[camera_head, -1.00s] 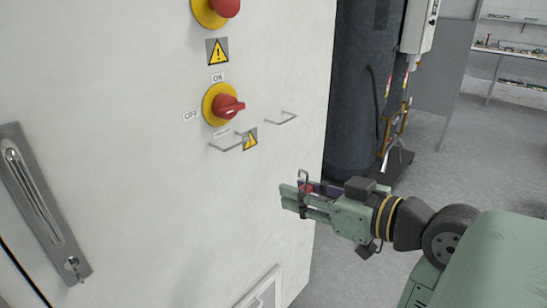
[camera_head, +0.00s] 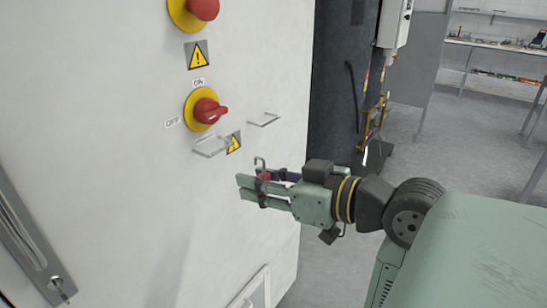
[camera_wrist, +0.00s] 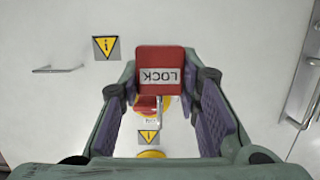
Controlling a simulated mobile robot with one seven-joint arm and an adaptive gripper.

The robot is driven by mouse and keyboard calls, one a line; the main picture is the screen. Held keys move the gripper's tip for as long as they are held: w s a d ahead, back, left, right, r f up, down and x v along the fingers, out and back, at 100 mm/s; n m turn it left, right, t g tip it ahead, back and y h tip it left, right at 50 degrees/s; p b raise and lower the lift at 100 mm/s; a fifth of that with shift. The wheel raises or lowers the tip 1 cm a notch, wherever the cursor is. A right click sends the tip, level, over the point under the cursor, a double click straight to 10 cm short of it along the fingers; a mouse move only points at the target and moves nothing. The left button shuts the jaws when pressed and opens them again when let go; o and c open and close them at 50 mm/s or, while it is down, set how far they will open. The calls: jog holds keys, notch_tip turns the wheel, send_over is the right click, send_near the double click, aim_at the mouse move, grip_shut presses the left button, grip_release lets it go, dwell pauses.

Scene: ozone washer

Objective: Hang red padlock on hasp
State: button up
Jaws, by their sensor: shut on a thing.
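The red padlock (camera_head: 266,176) is held in my gripper (camera_head: 252,186), its dark shackle standing up above the fingers. In the wrist view the padlock (camera_wrist: 160,62) is between the fingertips, its LOCK label upside down. The gripper is shut on it, in front of the white cabinet. Two thin metal brackets stick out from the cabinet door: one (camera_head: 212,147) just below the red rotary switch, one (camera_head: 264,119) to its right. Either may be the hasp; I cannot tell which. The padlock is below and right of the left bracket, apart from both. The padlock hides the left bracket in the wrist view.
The red rotary switch (camera_head: 209,111) on a yellow disc and a red button (camera_head: 203,9) project from the cabinet (camera_head: 130,120). A long door handle (camera_head: 30,240) is at the left.

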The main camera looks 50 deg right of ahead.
jog(key=shift+w+r+p+x, duration=0.15)
jog(key=shift+r+x, duration=0.2)
jog(key=shift+x, duration=1.4)
jog(key=shift+r+p+x, duration=0.2)
jog(key=shift+r+x, duration=0.15)
jog(key=shift+x, duration=1.4)
jog(key=shift+w+r+p+x, duration=0.15)
jog(key=shift+r+x, duration=0.2)
jog(key=shift+x, duration=1.4)
jog(key=shift+f+b, duration=0.8)
jog(key=shift+s, duration=0.1)
jog(key=o, duration=1.3)
jog(key=v, duration=1.2)
